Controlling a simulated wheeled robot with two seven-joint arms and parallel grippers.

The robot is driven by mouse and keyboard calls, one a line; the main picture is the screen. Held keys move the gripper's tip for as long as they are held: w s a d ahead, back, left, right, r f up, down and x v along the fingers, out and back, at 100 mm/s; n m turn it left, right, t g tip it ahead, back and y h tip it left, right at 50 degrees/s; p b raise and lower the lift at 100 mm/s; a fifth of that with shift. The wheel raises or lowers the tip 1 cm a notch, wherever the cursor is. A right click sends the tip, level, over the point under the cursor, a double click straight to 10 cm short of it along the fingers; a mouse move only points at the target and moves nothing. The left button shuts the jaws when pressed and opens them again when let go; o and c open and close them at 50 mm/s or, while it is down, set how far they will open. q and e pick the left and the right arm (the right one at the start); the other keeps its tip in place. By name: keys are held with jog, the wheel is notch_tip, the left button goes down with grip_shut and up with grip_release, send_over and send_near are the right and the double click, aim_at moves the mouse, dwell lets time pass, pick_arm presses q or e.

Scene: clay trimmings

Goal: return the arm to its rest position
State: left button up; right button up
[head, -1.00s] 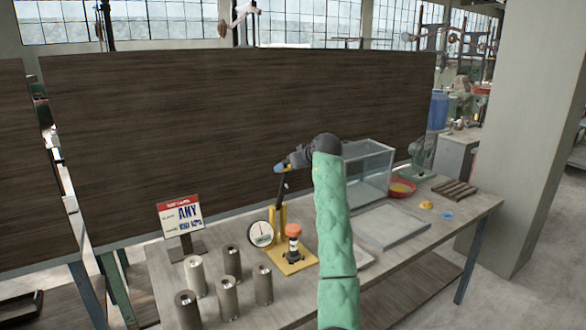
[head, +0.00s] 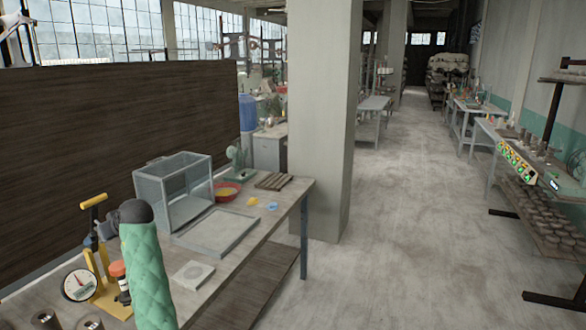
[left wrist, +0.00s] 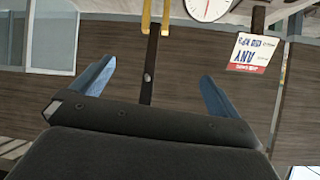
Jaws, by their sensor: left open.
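My left arm in its green quilted sleeve (head: 147,275) rises from the bottom left of the head view. Its dark wrist (head: 131,212) is beside the yellow press (head: 112,298), just right of the lever's yellow handle (head: 94,200). In the left wrist view my left gripper (left wrist: 157,88) is open, its two blue fingers wide apart with nothing gripped. The dark lever bar (left wrist: 150,72) shows upside down between them, beyond the fingers; the exact gap cannot be told. In the head view the fingers are mostly hidden behind the wrist. My right gripper is not in view.
The table holds a round gauge (head: 78,285), a glass box (head: 170,190), a grey tray (head: 215,232), a red bowl (head: 226,190) and a slatted rack (head: 273,181). Metal cylinders (head: 88,322) stand at the front left. A pillar (head: 322,120) stands behind the table. Open floor (head: 420,230) lies right.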

pick_arm(q)
jog(key=s+d+f+m+t+h, duration=0.15)
jog(key=s+d+f+m, duration=0.25)
jog(key=s+d+f, duration=0.6)
jog(key=s+d+f+m+g+h, duration=0.1)
jog(key=s+d+f+m+h, duration=0.4)
jog(key=s+f, duration=0.75)
jog(key=s+d+f+m+g+h, duration=0.15)
jog(key=s+d+f, duration=0.35)
jog(key=s+d, duration=0.55)
jog(key=s+d+f+m+g+h, duration=0.1)
jog(key=s+d+f+m+h, duration=0.15)
jog(key=s+d+f, duration=0.75)
notch_tip(320, 180, down, 18)
jog(key=s+a, duration=0.1)
jog(key=s, duration=0.1)
jog(key=s+f, duration=0.4)
jog(key=f, duration=0.8)
jog(key=s+f+g, duration=0.1)
jog(key=s+f, duration=0.3)
jog(key=f, duration=0.9)
jog(key=shift+s, duration=0.35)
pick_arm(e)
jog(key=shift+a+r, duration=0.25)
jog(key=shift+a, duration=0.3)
